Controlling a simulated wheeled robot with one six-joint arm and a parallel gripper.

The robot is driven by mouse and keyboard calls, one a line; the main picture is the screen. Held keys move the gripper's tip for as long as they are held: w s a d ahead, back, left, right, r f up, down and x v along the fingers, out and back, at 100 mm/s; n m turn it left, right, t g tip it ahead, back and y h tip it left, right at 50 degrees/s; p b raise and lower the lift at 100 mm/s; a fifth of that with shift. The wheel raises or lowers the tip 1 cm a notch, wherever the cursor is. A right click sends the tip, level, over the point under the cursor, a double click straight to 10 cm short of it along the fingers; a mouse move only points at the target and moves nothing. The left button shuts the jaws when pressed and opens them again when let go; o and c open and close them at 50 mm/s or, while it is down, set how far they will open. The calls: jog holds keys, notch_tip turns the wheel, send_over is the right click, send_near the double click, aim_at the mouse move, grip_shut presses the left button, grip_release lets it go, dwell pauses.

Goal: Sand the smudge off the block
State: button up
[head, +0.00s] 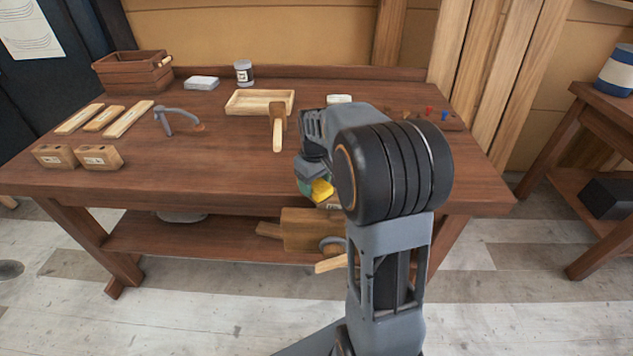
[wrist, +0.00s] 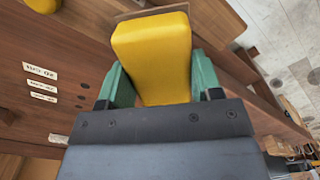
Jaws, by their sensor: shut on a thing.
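My gripper (wrist: 160,85) is shut on a yellow block-shaped tool (wrist: 152,50), with a green finger on each side. A thin brown edge shows at the tool's far end. In the head view my gripper (head: 308,184) is at the bench's front edge, partly behind my arm, with the yellow tool below it. A small piece of pale wood with a label (head: 330,204) shows just under the tool; whether they touch I cannot tell. Two labelled wooden blocks (head: 55,156) (head: 99,157) stand at the bench's left front. I see no smudge on the visible faces.
The workbench (head: 220,145) holds a mallet (head: 277,135), a shallow wooden tray (head: 232,105), a grey clamp-like tool (head: 175,115), several pale strips (head: 103,118), a crate (head: 125,75) and a tin (head: 243,72). The front middle left of my gripper is clear. A side table (head: 600,120) stands right.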

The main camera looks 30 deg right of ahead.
jog(key=shift+d+r+p, duration=0.1)
jog(key=shift+r+p, duration=2.4)
jog(key=shift+r, duration=0.5)
jog(key=shift+r, duration=0.1)
jog(key=shift+r+p, duration=1.25)
jog(key=shift+r, duration=0.2)
